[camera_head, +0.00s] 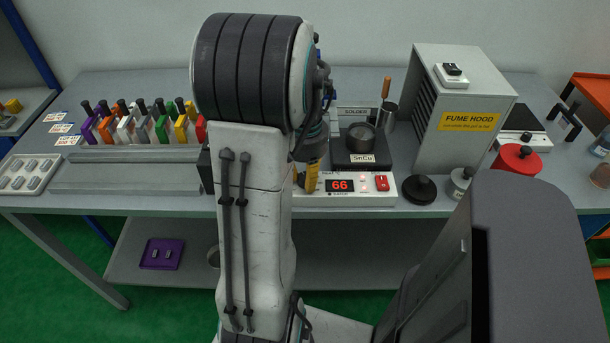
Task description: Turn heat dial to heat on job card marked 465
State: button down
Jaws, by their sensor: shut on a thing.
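The solder station (345,199) stands at the front edge of the bench, with a lit red display (339,185) reading 66 and a small red light above its red switch (382,183). My gripper (309,178), with a yellow finger showing, points down at the left part of its front panel, beside the HEAT lettering. It is shut on the heat dial, which my arm and gripper hide. Three small white job cards (64,127) lie at the bench's left end; their print is too small to read surely.
A solder pot marked SnCu (362,143) sits on the station's back. A grey fume hood (450,100) stands to the right, with a black knob-like piece (419,189) before it. Several coloured holders (140,127) stand in a row at left. A purple tray (161,254) lies on the lower shelf.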

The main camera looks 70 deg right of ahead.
aim_at(305, 176)
jog(key=shift+a+f, duration=0.1)
dwell(0.3)
jog(key=c, duration=0.9)
grip_release()
jog(key=shift+o, duration=0.2)
notch_tip(305, 176, up, 12)
dwell(0.3)
